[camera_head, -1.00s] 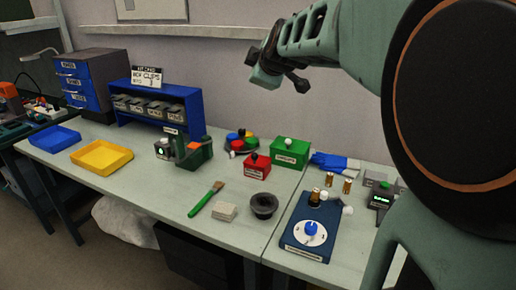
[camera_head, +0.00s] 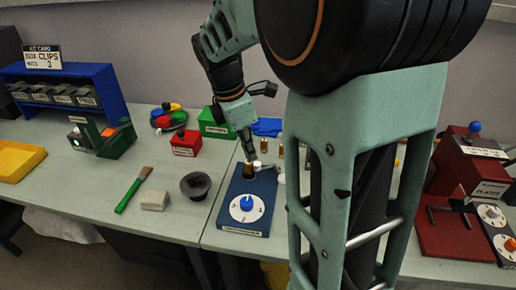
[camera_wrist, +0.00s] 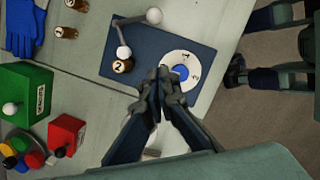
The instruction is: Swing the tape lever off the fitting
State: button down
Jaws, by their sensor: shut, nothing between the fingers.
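A blue board (camera_head: 232,214) lies on the bench and bears a white numbered dial with a blue knob (camera_head: 247,203); it also shows in the wrist view (camera_wrist: 205,42). A brown fitting marked 2 (camera_wrist: 122,66) stands on the board beside the dial. A bent grey lever (camera_wrist: 119,29) has one white ball (camera_wrist: 124,52) next to or over the fitting's top and another white ball (camera_wrist: 154,15) at its far end. My gripper (camera_wrist: 164,74) is shut and empty, its tips above the dial's edge in the wrist view. In the head view my gripper (camera_head: 251,154) points down near the fitting, partly hiding the lever.
Two brown numbered fittings (camera_wrist: 66,32) stand beside the board near blue gloves (camera_wrist: 24,28). A green box (camera_head: 213,124), a red box (camera_head: 186,145) and a black cup (camera_head: 195,185) stand to the left. A red press (camera_head: 470,190) stands at the right.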

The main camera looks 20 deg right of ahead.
jog(key=shift+s+d, duration=0.1)
jog(key=shift+s, duration=0.15)
jog(key=shift+f, duration=0.1)
jog(key=x, duration=0.9)
jog(key=shift+s+d+f+b, duration=0.1)
jog(key=shift+s+f+b, duration=0.05)
jog(key=shift+f+b, duration=0.2)
jog(key=d, duration=0.3)
jog(key=shift+d+f+p, duration=0.15)
jog(key=shift+f+p, duration=0.15)
jog(key=shift+f, duration=0.1)
jog(key=shift+d+f, duration=0.1)
jog(key=shift+d, duration=0.25)
jog(key=shift+d, duration=0.1)
